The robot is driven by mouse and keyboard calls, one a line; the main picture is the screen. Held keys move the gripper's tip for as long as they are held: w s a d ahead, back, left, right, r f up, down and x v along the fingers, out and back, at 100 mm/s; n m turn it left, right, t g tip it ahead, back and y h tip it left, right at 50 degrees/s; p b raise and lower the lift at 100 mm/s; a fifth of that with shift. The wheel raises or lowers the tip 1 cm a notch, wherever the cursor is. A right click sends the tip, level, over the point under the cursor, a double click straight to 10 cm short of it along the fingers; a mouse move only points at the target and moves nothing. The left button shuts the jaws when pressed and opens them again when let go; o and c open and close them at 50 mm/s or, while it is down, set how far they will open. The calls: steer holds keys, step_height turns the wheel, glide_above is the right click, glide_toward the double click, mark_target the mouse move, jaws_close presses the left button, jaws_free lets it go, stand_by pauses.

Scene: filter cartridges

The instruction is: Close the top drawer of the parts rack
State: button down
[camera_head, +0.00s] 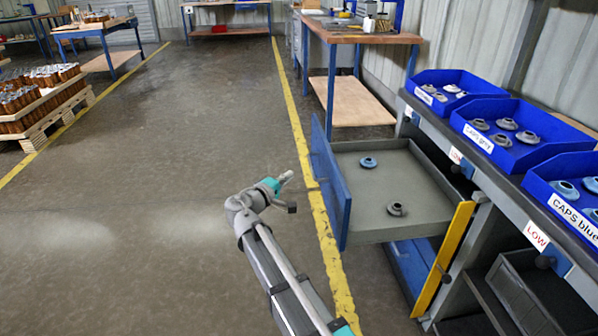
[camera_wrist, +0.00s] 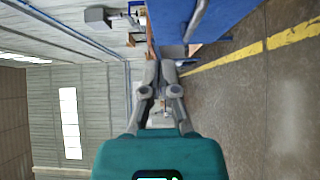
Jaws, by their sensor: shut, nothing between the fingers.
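The top drawer (camera_head: 375,231) of the parts rack (camera_head: 500,205) is pulled out to the left, with its blue front panel (camera_head: 329,185) facing the aisle. A blue cap (camera_head: 368,162) and a grey cap (camera_head: 396,209) lie inside it. My gripper (camera_head: 286,178) is shut and empty in the head view, to the left of the front panel. A gap seems to separate them. In the wrist view my gripper (camera_wrist: 161,70) has its fingers together, with a blue surface (camera_wrist: 215,18) beyond them, apparently the drawer front.
Blue bins of caps (camera_head: 503,134) stand on top of the rack. A wooden workbench (camera_head: 358,32) is behind the drawer.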

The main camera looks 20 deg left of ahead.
glide_toward(327, 158)
steer(key=w+a, duration=0.3)
steer(key=w, duration=0.2)
steer(key=d, duration=0.1)
steer(key=w+d, duration=0.1)
steer(key=d, duration=0.1)
steer(key=shift+w+f, duration=0.15)
steer(key=shift+w+d, duration=0.4)
steer(key=shift+d, duration=0.1)
steer(key=shift+w+a, duration=0.1)
steer(key=shift+a, duration=0.25)
steer(key=shift+d, duration=0.3)
steer(key=shift+d, duration=0.15)
